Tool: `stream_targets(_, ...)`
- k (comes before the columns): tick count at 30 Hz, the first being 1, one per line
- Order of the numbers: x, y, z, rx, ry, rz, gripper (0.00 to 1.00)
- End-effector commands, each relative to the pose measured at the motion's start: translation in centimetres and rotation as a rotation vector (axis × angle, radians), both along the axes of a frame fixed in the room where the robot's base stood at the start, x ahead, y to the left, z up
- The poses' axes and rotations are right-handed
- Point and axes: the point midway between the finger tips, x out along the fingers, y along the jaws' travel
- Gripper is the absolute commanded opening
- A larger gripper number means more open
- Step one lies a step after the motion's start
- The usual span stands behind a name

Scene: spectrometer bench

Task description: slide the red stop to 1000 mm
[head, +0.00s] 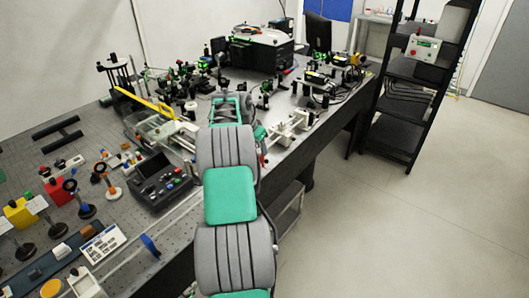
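A long pale rail (183,208) runs along the bench's front edge, from the lower left up to the right, and passes behind my arm. A small red piece (263,159) shows just right of my arm, close to the rail's line. It may be the red stop, but it is too small to be sure. A blue piece (150,244) sits on the rail left of my arm. My arm reaches out over the bench. Its fingertips cannot be made out, so I cannot tell whether my gripper is open or holds anything. The scale marks cannot be read.
A dark control box (160,183) stands left of the rail. White mounts (292,124) stand beyond my arm on the right. Optics crowd the bench behind. A black shelf rack (400,100) stands at the right. The floor (400,225) right of the bench is clear.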

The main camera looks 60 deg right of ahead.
Motion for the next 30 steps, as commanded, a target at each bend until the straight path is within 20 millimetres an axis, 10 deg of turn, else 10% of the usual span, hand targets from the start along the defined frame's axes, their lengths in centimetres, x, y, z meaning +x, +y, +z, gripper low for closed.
stream_targets(14,0.61,-0.27,0.00,0.001,0.000,0.013,0.00)
stream_targets(15,0.60,-0.27,0.00,0.001,0.000,0.013,0.41)
stream_targets(22,0.48,-0.32,0.00,0.000,0.000,0.011,0.60)
stream_targets(30,0.51,-0.26,0.16,0.000,-0.001,0.010,0.60)
